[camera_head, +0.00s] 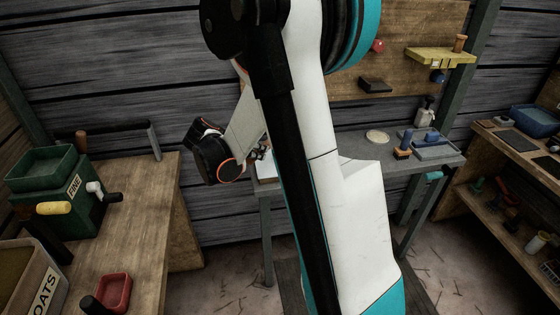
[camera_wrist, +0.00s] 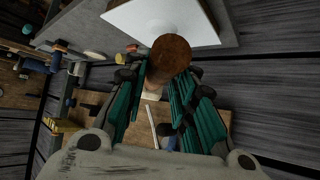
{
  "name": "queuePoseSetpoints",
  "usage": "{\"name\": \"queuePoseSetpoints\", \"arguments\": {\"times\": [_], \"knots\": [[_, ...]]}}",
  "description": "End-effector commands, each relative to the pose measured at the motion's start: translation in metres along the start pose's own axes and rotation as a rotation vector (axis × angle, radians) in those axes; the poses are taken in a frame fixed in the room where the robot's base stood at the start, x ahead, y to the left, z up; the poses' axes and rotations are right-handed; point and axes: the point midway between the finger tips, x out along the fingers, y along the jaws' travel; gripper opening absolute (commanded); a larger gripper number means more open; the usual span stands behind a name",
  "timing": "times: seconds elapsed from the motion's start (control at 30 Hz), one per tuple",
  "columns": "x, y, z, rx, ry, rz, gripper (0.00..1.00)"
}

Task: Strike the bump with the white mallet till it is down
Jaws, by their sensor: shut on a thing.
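In the wrist view my gripper (camera_wrist: 160,82) has its teal-padded fingers closed on a brown, round-ended wooden piece (camera_wrist: 171,55), which looks like the white mallet's handle. I cannot make out the mallet's white head for certain. Beyond the wooden piece is a flat white slab (camera_wrist: 128,16) on the grey bench (camera_wrist: 232,28). I cannot tell whether the wooden piece touches the slab. In the head view my arm covers much of the bench, and only a bit of the gripper shows beside it.
A wooden table (camera_head: 150,205) on the left holds a green box (camera_head: 78,205) and a red dish (camera_head: 114,291). Shelves stand right.

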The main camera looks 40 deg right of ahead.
Motion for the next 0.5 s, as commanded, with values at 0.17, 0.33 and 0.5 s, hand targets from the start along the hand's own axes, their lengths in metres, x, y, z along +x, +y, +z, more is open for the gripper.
{"name": "queuePoseSetpoints", "arguments": {"times": [0.17,0.33,0.5], "knots": [[0.0005,0.0,0.0003,0.0,0.001,0.0,0.0],[0.0037,0.0,0.0041,0.0,0.001,0.0,0.0],[0.0031,0.0,0.0033,0.0,0.001,0.0,0.0]]}}
